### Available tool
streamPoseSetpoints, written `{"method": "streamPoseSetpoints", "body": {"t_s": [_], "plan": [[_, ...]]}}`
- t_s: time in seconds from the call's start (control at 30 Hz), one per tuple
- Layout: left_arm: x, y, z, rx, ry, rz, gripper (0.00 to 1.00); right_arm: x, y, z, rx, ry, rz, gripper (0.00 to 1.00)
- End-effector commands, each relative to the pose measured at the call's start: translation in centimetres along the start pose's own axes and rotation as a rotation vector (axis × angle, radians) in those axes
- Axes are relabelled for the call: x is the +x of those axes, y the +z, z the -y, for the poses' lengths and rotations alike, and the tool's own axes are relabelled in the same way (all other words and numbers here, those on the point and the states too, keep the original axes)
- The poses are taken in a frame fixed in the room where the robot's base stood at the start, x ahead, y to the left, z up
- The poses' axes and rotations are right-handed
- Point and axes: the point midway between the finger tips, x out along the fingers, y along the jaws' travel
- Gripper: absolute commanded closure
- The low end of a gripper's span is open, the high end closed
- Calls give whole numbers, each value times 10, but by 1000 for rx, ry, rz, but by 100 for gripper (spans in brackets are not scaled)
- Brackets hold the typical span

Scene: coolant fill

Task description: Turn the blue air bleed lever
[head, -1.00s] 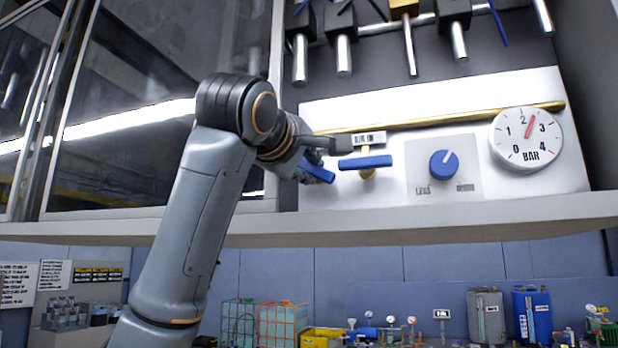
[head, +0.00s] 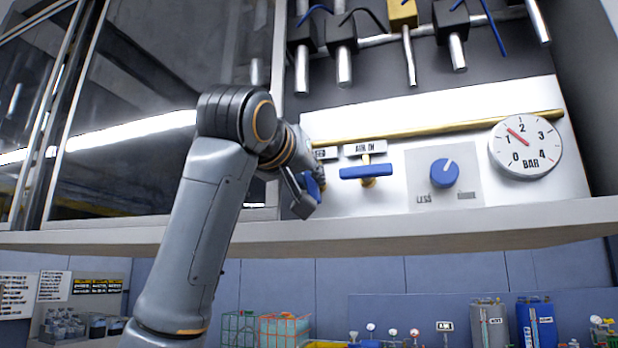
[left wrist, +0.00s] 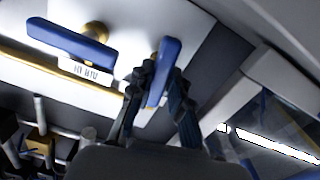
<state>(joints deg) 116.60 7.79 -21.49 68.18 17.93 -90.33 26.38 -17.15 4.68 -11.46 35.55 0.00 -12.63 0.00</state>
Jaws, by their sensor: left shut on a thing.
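The blue air bleed lever (head: 313,188) is on the white panel at the left, below a partly hidden label ending in "ED" (head: 326,153). It stands steeply tilted, and my arm hides part of it. My left gripper (head: 304,194) is shut on it. In the left wrist view the lever (left wrist: 161,68) lies between the two dark fingers of the gripper (left wrist: 162,75). My right gripper is not in view.
A second blue lever (head: 367,172) under the "AIR IN" label (head: 365,148) lies level just to the right. A blue knob (head: 445,173) and a BAR gauge (head: 526,146), needle between 1 and 2, are farther right. The shelf edge (head: 420,230) runs below.

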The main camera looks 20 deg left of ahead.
Motion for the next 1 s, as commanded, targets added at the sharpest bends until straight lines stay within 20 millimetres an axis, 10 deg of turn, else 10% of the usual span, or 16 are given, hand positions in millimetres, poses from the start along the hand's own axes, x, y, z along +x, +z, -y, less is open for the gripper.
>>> {"method": "streamPoseSetpoints", "body": {"t_s": [0.9,1.0], "plan": [[1,2,1,188,0,6,100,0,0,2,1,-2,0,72],[1,2,1,187,0,5,65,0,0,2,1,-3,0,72]]}}
